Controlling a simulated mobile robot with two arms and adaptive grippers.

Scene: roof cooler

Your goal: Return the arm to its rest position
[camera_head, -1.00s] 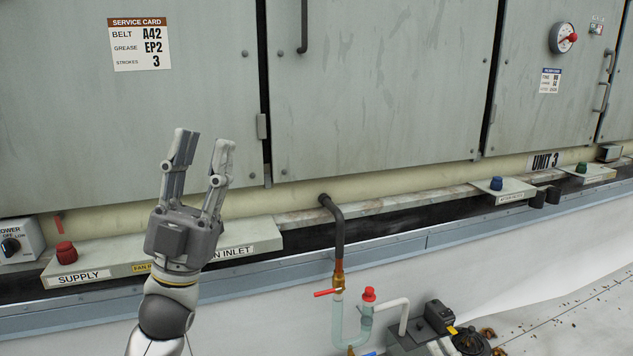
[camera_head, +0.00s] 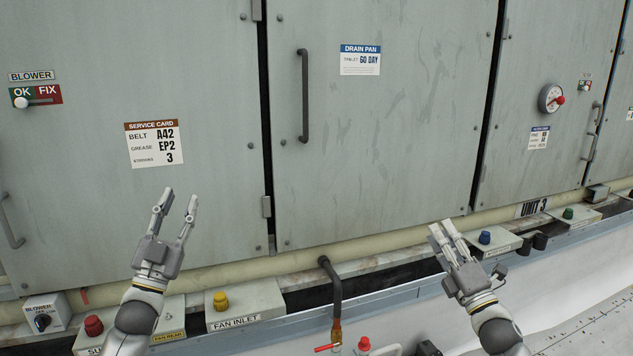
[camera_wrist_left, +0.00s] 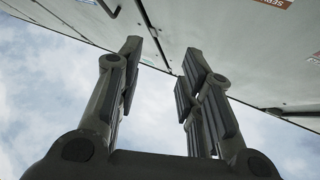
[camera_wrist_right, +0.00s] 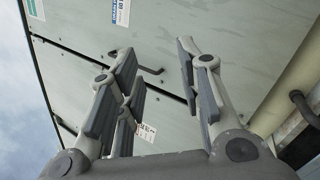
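My left gripper (camera_head: 180,197) is raised in front of the lower left cabinet door, with its fingers spread and nothing between them. The left wrist view also shows its fingers apart (camera_wrist_left: 158,62), with sky and cabinet behind. My right gripper (camera_head: 442,228) is at the right, in front of the lower edge of the middle door. In the head view its fingers look close together, but the right wrist view shows them apart and empty (camera_wrist_right: 158,50). Neither gripper visibly holds anything.
Below the doors, a ledge carries a blower knob box (camera_head: 43,312), a red button (camera_head: 93,325), a yellow button (camera_head: 220,301), a blue button (camera_head: 485,237) and a green button (camera_head: 568,213). A drain pipe (camera_head: 332,283) projects below. A door handle (camera_head: 303,95) sticks out.

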